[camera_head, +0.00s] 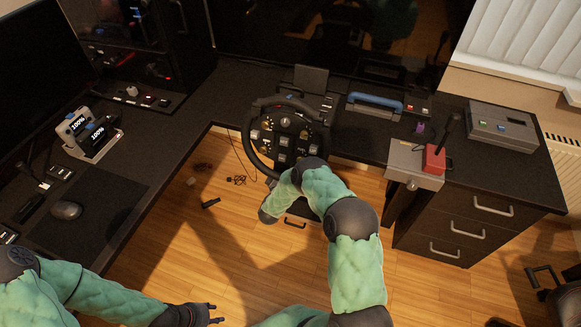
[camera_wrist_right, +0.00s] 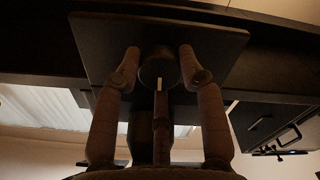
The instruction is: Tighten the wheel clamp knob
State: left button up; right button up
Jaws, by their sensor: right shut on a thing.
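The racing wheel (camera_head: 284,137), black and round with several buttons, is mounted at the desk edge in the head view. In the right wrist view I look up at a flat dark plate (camera_wrist_right: 215,45) with a round dark knob (camera_wrist_right: 157,68) with a pale mark below it. My right gripper (camera_wrist_right: 160,60) has its fingers around this knob and is shut on it. In the head view the right arm reaches under the wheel, and its fingers are hidden. My left gripper (camera_head: 214,314) is low in the head view, empty, with fingers apart, far from the wheel.
The dark desk (camera_head: 232,95) runs behind and to the left. A mouse (camera_head: 66,210) lies at left. A small black item (camera_head: 211,203) lies on the wooden floor.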

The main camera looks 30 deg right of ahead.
jog(key=shift+w+a+r, duration=0.1)
jog(key=shift+w, duration=0.05)
dwell(0.3)
jog(key=o, duration=1.1)
jog(key=shift+o, duration=0.2)
jog(key=v, duration=1.2)
